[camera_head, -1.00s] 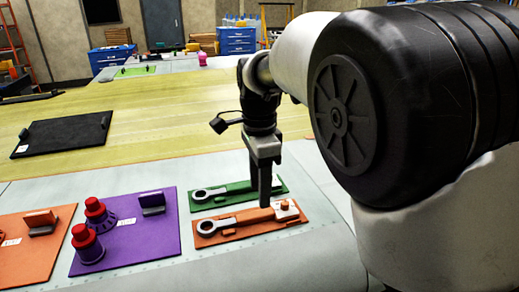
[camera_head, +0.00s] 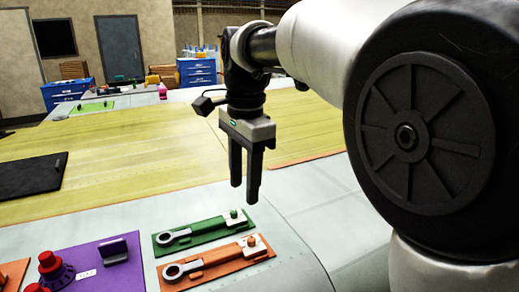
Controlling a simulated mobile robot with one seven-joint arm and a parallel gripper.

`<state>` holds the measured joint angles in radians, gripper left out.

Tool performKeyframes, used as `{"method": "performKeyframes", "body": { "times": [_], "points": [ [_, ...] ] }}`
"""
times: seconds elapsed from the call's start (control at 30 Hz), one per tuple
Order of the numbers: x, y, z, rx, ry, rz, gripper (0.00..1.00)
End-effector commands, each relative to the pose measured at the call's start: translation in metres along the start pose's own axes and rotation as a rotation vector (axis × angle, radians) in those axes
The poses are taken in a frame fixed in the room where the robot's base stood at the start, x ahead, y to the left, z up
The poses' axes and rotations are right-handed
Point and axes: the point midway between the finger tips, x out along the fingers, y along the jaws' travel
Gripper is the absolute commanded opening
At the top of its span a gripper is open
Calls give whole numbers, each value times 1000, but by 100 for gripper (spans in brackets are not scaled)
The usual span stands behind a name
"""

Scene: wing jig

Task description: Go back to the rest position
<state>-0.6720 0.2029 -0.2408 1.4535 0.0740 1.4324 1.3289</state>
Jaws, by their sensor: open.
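My gripper (camera_head: 244,188) hangs from my arm near the middle of the view, pointing down. Its two dark fingers are apart and nothing shows between them. It is raised above the work surface, behind and above a green tool board (camera_head: 204,232) and an orange tool board (camera_head: 214,264). Each board carries a grey wrench-like tool. The tools lie in place on their boards, clear of the fingers. My large black arm joint and white links fill the right side and hide what is behind them.
A purple board (camera_head: 118,281) with red-topped parts (camera_head: 49,262) lies at the lower left. A black board (camera_head: 35,172) lies on the wide yellow panel (camera_head: 140,160). Blue drawer cabinets (camera_head: 197,72) stand at the back. The grey surface right of the boards is clear.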

Motion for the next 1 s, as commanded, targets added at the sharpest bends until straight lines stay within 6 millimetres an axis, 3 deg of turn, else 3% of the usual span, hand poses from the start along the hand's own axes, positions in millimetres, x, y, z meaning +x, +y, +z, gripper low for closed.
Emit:
{"method": "performKeyframes", "body": {
  "times": [0.03, 0.2, 0.4, 0.5, 0.7, 1.0],
  "points": [
    [-15, 24, -19, -46, -2, -39, 43],
    [-32, 108, -57, -302, 60, -160, 43],
    [-22, 201, -70, -613, 240, -220, 43],
    [-10, 234, -70, -737, 331, -208, 43],
    [10, 267, -69, -876, 431, -165, 43],
    [12, 270, -69, -890, 441, -159, 43]
  ]
}}
